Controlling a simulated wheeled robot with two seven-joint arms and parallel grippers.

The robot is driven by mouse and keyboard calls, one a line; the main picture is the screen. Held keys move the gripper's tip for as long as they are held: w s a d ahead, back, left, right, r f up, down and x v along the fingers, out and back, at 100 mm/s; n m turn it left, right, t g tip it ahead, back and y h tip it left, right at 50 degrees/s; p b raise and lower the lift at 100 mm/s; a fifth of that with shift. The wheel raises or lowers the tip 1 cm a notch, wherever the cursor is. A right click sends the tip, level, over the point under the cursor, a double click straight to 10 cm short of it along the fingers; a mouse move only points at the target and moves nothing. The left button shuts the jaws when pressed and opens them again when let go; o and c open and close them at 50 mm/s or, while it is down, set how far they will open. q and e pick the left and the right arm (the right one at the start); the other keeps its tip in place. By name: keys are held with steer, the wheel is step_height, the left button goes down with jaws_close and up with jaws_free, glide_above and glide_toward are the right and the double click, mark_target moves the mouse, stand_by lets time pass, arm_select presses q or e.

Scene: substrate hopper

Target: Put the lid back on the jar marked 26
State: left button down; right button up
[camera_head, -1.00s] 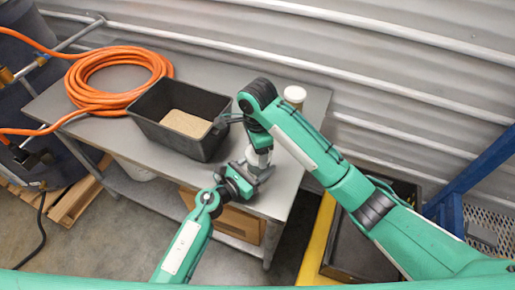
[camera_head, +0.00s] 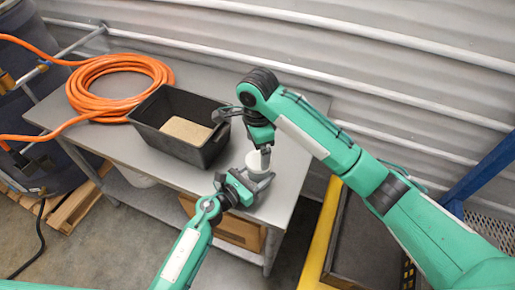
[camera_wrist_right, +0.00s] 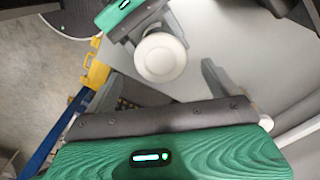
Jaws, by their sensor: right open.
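A jar with a round white top (camera_head: 257,160) stands at the table's front right, beside my left gripper (camera_head: 250,182), whose jaws appear closed around its body. In the right wrist view the white top (camera_wrist_right: 161,57) shows from above as a disc with a raised ring, which looks like a lid lying on the jar. My left gripper (camera_wrist_right: 135,18) is behind it there. My right gripper (camera_head: 265,152) is open just over the right side of the white top. One of its fingers shows right of the disc, apart from it. No number is readable.
A black bin (camera_head: 160,140) with tan substrate stands left of my right gripper on the grey table (camera_head: 125,145). A coiled orange hose (camera_head: 110,85) lies at the back left. A corrugated wall is behind; a yellow-edged frame (camera_head: 322,240) stands at the right.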

steer(key=shift+c, duration=0.4)
steer(key=n, duration=0.5)
steer(key=shift+w+a+r, duration=0.1)
steer(key=shift+a+r, duration=0.15)
steer(key=shift+r, duration=0.1)
steer(key=n, duration=0.5)
steer(key=shift+a+r+n, duration=0.2)
steer(key=shift+r+n, duration=0.05)
steer(key=shift+n, duration=0.05)
steer(key=n, duration=0.5)
steer(key=shift+a+r, duration=0.1)
steer(key=shift+r, duration=0.1)
steer(key=n, duration=0.5)
steer(key=shift+r, duration=0.15)
steer(key=n, duration=0.5)
steer(key=shift+r, duration=0.15)
steer(key=n, duration=0.5)
steer(key=shift+d+r, duration=0.1)
steer(key=shift+d, duration=0.1)
steer(key=n, duration=0.5)
steer(key=shift+d, duration=0.25)
steer(key=n, duration=0.5)
steer(key=shift+d+r, duration=0.1)
steer(key=shift+d, duration=0.2)
